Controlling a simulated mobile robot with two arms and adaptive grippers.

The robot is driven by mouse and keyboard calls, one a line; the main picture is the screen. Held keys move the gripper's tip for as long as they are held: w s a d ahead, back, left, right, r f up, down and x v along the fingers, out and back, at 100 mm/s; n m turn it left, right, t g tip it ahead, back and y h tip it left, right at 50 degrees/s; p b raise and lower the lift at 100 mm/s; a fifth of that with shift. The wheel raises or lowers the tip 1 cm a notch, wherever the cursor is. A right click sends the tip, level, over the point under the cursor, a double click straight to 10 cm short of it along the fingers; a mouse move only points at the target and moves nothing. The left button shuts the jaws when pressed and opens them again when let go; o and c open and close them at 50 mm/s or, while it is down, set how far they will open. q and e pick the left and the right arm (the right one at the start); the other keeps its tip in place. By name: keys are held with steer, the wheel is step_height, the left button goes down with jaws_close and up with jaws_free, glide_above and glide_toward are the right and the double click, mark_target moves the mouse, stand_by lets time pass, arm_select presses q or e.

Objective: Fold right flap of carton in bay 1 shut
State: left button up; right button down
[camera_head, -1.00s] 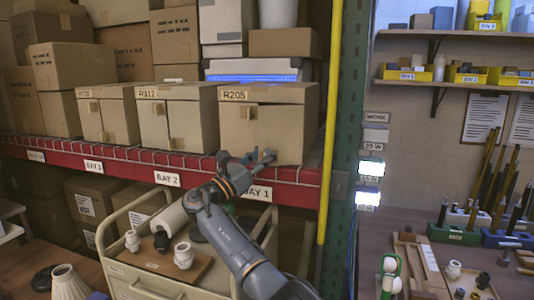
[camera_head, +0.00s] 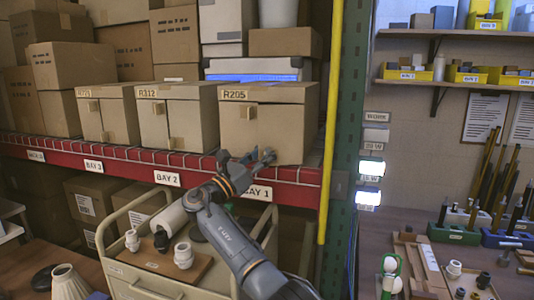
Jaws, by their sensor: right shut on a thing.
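The carton labelled R205 (camera_head: 285,97) stands on the red shelf above the BAY 1 label (camera_head: 258,191). The right flap looks about flush with the front; a small gap cannot be told. My right gripper (camera_head: 252,159) is at the low front of this carton, at the flap's lower part. Its jaws are shut on the flap, though the exact contact is hard to see. My left gripper is out of view.
Cartons R312 (camera_head: 191,120) and a third one (camera_head: 105,115) stand to the left. A yellow pole (camera_head: 330,130) and green upright (camera_head: 345,150) border the right side.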

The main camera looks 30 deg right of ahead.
steer(key=shift+w+a+f, duration=0.1)
steer(key=shift+a, duration=0.05)
steer(key=c, duration=1.4)
jaws_free()
steer(key=o, duration=0.4)
steer(key=shift+w+a, duration=0.2)
steer(key=shift+s+a+f, duration=0.1)
steer(key=shift+s, duration=0.1)
steer(key=v, duration=1.1)
steer(key=shift+a+f, duration=0.15)
steer(key=shift+a, duration=0.2)
